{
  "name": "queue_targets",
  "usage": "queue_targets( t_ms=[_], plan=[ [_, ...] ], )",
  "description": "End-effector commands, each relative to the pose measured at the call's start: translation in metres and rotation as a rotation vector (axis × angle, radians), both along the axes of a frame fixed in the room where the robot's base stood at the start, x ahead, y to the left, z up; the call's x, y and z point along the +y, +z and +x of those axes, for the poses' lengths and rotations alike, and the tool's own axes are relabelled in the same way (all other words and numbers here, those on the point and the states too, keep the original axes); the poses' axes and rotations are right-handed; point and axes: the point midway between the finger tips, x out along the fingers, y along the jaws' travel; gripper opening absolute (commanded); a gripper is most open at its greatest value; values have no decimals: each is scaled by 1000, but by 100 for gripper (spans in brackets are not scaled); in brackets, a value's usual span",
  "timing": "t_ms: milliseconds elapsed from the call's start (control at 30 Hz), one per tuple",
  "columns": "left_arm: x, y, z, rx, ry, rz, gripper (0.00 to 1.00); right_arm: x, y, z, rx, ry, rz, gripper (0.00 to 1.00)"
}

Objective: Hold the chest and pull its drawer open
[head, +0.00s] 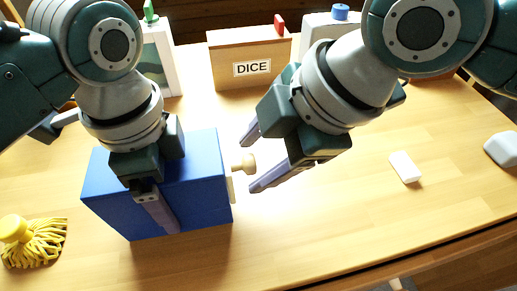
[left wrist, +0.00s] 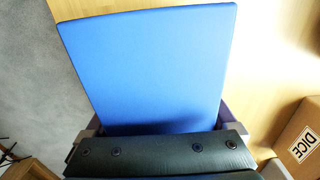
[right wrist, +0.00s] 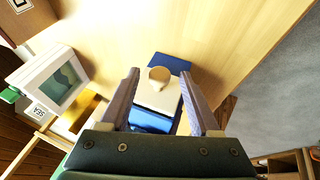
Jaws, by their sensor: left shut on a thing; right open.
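The blue chest (head: 204,170) stands on the table at the left of the head view. Its top fills the middle of the left wrist view (left wrist: 150,65). My left gripper (head: 160,210) is shut on the chest, with a finger down its near side. The light drawer front with a round wooden knob (head: 243,164) is on the chest's right side. The knob (right wrist: 159,75) also shows in the right wrist view, between the fingers. My right gripper (head: 254,160) is open, its fingers on either side of the knob, with gaps to it.
A box marked DICE (head: 250,62) stands at the back, between two pale boxes. A yellow mop-like brush (head: 30,240) lies at the left. A white block (head: 405,167) and a white rounded object (head: 501,149) lie at the right.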

Motion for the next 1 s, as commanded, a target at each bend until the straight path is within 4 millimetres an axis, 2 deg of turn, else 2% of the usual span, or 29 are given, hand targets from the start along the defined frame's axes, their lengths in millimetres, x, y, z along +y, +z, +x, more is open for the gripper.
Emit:
queue_targets(
  t_ms=[100,667,1000],
  plan=[
    [0,0,0,-1,0,-1,22,0,0,0,0,0,0,62],
    [0,0,0,-1,0,0,22,0,1,0,0,-1,0,0],
    [0,0,0,-1,1,0,22,0,1,0,0,-1,0,0]
  ],
)
